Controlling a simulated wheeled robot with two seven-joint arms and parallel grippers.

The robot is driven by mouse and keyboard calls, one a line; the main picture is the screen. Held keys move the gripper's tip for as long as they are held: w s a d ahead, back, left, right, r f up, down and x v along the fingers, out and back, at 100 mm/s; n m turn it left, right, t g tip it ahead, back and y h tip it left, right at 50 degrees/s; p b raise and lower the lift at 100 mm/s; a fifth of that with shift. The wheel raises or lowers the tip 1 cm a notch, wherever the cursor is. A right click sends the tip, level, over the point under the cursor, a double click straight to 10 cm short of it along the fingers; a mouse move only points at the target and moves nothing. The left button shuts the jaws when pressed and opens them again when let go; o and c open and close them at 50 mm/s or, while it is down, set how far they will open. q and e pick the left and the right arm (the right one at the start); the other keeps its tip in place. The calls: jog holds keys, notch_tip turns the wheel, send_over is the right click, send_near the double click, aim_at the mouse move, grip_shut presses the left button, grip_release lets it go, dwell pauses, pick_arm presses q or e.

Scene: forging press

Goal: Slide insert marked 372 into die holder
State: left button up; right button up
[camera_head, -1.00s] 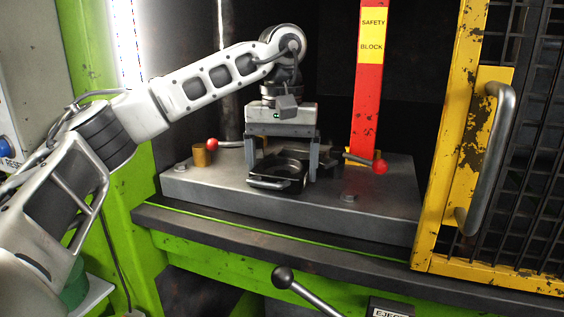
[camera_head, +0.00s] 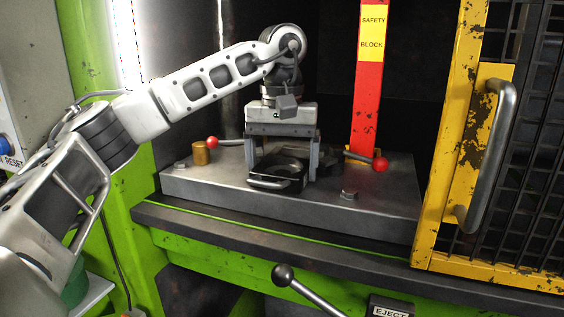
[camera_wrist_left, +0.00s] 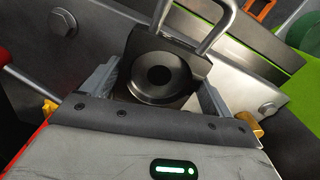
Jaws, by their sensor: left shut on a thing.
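The insert (camera_head: 290,166) is a dark block with a round recess and a loop handle at its front. It sits low at the steel die holder plate (camera_head: 225,187); I cannot tell how it is seated. My left gripper (camera_head: 282,172) points down and is shut on the insert, one finger on each side. In the left wrist view the insert (camera_wrist_left: 178,75) shows its ring-shaped recess between the fingers, with the handle beyond. No number is legible on it. My right gripper is not in view.
Red-knobbed clamp levers (camera_head: 212,142) (camera_head: 380,165) flank the insert. The red safety block (camera_head: 368,100) stands behind on the right. The yellow mesh guard (camera_head: 445,170) bounds the right side. A ball-ended lever (camera_head: 283,277) is in front.

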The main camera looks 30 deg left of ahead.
pick_arm(q)
jog(key=o, duration=1.9)
jog(key=shift+f, duration=0.25)
notch_tip(320, 180, up, 12)
jog(key=shift+s+r, duration=0.1)
jog(key=shift+r, duration=0.15)
jog(key=shift+f, duration=0.1)
